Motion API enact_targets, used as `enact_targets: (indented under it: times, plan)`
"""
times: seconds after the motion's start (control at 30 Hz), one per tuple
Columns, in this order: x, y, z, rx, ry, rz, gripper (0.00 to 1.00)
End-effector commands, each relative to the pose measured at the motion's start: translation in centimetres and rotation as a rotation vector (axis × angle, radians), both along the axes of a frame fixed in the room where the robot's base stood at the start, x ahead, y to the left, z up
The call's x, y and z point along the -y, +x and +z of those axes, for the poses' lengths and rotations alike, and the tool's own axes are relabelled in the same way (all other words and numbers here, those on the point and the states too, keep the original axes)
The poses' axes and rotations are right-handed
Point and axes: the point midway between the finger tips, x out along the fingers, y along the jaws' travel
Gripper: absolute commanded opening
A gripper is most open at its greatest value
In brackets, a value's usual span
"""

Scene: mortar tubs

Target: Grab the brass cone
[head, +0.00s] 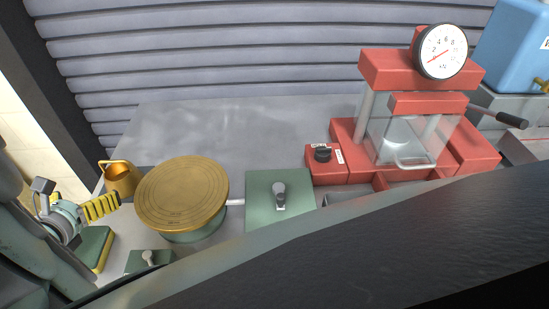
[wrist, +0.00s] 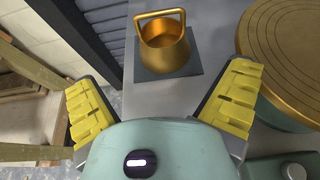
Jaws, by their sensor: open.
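The brass cone (head: 121,180) is a gold, flared cup with a loop handle. In the head view it stands at the left end of the bench, just left of the round brass disc. In the wrist view the brass cone (wrist: 166,47) stands upright on a dark square pad (wrist: 192,66), its handle toward the upper left. My gripper (wrist: 160,95) has its yellow ribbed fingers spread wide and empty, with the cone beyond them and apart from them. In the head view my gripper (head: 103,206) is at the lower left, close to the cone.
A round brass disc (head: 183,192) on a green base stands right of the cone, close to my right finger in the wrist view (wrist: 290,50). A green box with a lever (head: 262,205) and a red press with a dial (head: 412,110) stand farther right. Slatted wall (head: 240,50) lies behind.

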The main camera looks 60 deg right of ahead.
Motion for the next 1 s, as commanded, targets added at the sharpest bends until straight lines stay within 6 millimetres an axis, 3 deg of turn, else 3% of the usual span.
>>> enact_targets:
  times: [0.4, 0.77, 1.0]
  plan:
    - [4.4, 3.2, -2.3, 0.000, 0.002, -0.005, 1.00]
    - [6.2, 4.4, -3.1, -0.001, 0.003, -0.006, 1.00]
    - [8.6, 5.9, -3.9, -0.001, 0.003, -0.007, 1.00]
